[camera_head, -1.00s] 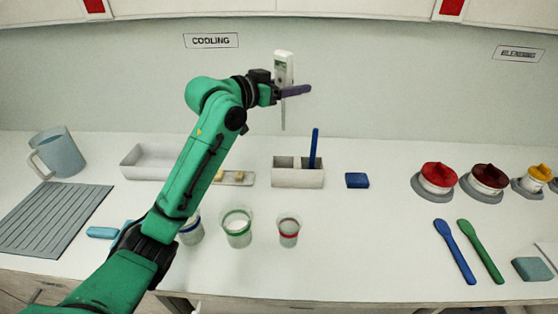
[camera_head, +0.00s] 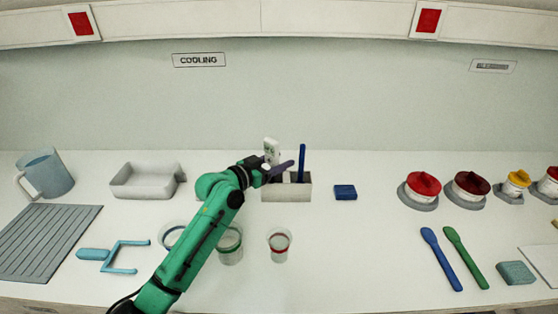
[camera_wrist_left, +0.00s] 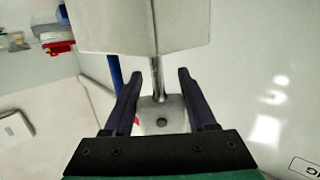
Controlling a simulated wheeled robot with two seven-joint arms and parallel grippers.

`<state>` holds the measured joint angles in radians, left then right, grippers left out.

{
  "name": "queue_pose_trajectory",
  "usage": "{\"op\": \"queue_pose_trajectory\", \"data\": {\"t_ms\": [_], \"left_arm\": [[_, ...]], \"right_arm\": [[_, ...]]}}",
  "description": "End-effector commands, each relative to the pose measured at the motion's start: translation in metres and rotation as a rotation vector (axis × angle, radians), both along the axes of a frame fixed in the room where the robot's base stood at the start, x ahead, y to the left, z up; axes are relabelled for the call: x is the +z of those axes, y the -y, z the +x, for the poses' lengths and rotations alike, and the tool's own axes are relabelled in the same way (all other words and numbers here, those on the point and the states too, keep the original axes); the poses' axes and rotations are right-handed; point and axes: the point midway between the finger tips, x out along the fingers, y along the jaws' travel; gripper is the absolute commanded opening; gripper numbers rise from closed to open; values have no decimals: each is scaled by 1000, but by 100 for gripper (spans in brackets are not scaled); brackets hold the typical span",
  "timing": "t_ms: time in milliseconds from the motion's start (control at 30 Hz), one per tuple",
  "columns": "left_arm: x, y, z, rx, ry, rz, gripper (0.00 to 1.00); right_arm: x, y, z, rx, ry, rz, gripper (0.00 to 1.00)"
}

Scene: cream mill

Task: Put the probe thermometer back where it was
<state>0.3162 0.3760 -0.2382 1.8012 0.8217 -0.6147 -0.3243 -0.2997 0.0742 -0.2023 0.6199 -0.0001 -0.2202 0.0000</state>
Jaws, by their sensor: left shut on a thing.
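The probe thermometer (camera_head: 271,148) is a white body with a small display and a thin metal probe. My left gripper (camera_head: 287,168) is shut on it and holds it upright over the left part of the white two-compartment holder (camera_head: 288,195). The holder's right compartment has a blue stick (camera_head: 302,160) standing in it.
A blue block (camera_head: 345,192) lies right of the holder. Cups with green (camera_head: 230,246) and red (camera_head: 280,243) bands stand in front. An empty-looking white tray (camera_head: 148,181), a jug (camera_head: 46,173) and a light-blue forked tool (camera_head: 112,256) are at left. Lidded jars (camera_head: 422,188) stand at right.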

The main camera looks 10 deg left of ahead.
Motion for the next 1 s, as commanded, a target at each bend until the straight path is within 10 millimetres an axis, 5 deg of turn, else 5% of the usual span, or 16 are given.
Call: {"op": "queue_pose_trajectory", "data": {"t_ms": [67,100,133,567,1000], "left_arm": [[-3,0,0,0,1,1,0],[-3,0,0,0,0,0,65],[-2,0,0,0,0,0,69],[0,-4,-6,1,-1,1,69],[11,-47,-81,-3,-2,7,69]], "right_arm": [[-3,2,0,1,0,-2,60],[-3,3,0,1,0,-4,60],[-2,3,0,1,0,-4,60],[-2,6,0,-1,0,-9,60],[-25,6,0,-1,0,-8,60]]}}
